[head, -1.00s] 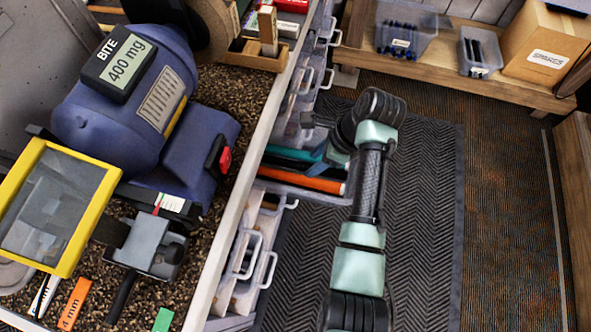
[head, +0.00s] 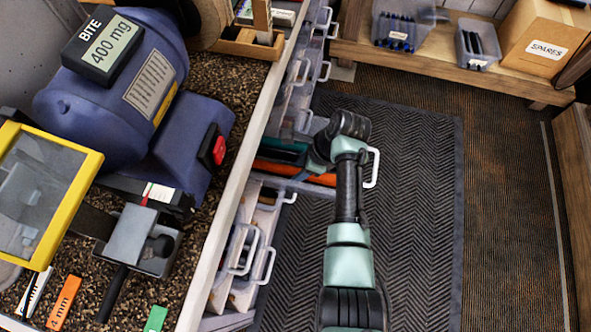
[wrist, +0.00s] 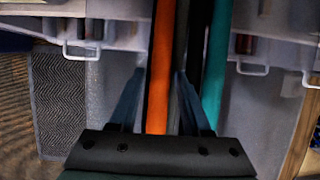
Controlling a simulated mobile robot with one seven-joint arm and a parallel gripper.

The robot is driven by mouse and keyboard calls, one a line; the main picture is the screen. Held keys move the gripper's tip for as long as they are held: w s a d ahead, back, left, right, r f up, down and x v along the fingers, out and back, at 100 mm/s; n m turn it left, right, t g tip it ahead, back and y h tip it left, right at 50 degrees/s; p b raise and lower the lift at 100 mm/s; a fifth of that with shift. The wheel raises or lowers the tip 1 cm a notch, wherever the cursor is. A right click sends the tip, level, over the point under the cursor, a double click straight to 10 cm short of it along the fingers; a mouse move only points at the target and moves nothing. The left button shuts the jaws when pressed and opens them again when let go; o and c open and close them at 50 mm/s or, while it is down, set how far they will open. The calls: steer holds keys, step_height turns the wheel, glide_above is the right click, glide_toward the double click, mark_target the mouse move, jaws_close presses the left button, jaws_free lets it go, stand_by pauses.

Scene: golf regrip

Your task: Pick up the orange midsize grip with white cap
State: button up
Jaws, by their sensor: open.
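An orange grip (head: 285,173) lies in an open drawer under the bench, beside a teal grip (head: 270,155). My arm hides part of both. In the wrist view the orange grip (wrist: 160,60) runs lengthwise, with dark grips (wrist: 196,50) and the teal grip (wrist: 217,60) to its right. My gripper (wrist: 160,75) is open, its blue fingers on either side of the orange grip in the picture. I cannot tell whether they are above it or down around it. No white cap shows on the orange grip.
Other drawers with pale handles (head: 262,262) line the bench front. The bench top (head: 222,190) holds a blue grinder-like machine (head: 110,90). The dark floor mat (head: 415,220) is clear. Bins and a spares box (head: 545,45) stand on a far shelf.

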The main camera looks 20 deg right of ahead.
jaws_close()
steer(key=shift+r, duration=0.1)
step_height(320, 180, up, 10)
steer(key=p, duration=0.2)
stand_by(0.5)
step_height(320, 180, up, 5)
steer(key=p, duration=0.7)
glide_above(299, 170)
steer(key=shift+s, duration=0.1)
